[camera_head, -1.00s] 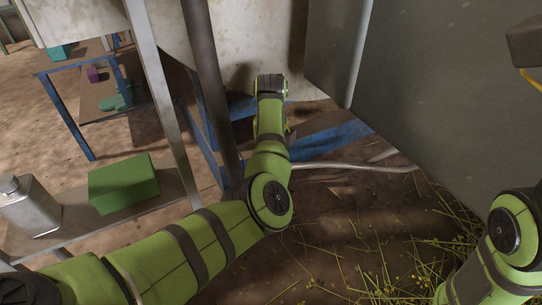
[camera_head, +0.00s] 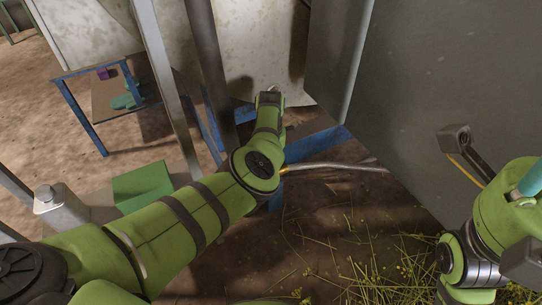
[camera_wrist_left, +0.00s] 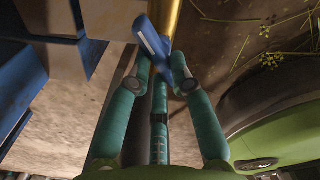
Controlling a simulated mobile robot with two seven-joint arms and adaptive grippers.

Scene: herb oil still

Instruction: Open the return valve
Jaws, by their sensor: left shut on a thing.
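In the left wrist view, the blue lever handle (camera_wrist_left: 154,47) of the valve sits between the teal fingertips of my left gripper (camera_wrist_left: 161,66). The gripper is shut on it. A brass-coloured pipe (camera_wrist_left: 166,16) runs just behind the lever. In the head view, my left forearm hides the lever and the left fingers. My right arm stands at the right edge, with only a teal finger part (camera_head: 530,178) showing; its jaws cannot be judged.
A pale pipe (camera_head: 335,166) runs low beside my left arm. Blue frame beams (camera_head: 318,143) and a dark post (camera_head: 208,65) stand close to it. A big grey panel (camera_head: 420,90) rises on the right. A green box (camera_head: 143,185) and metal can (camera_head: 62,210) are at left.

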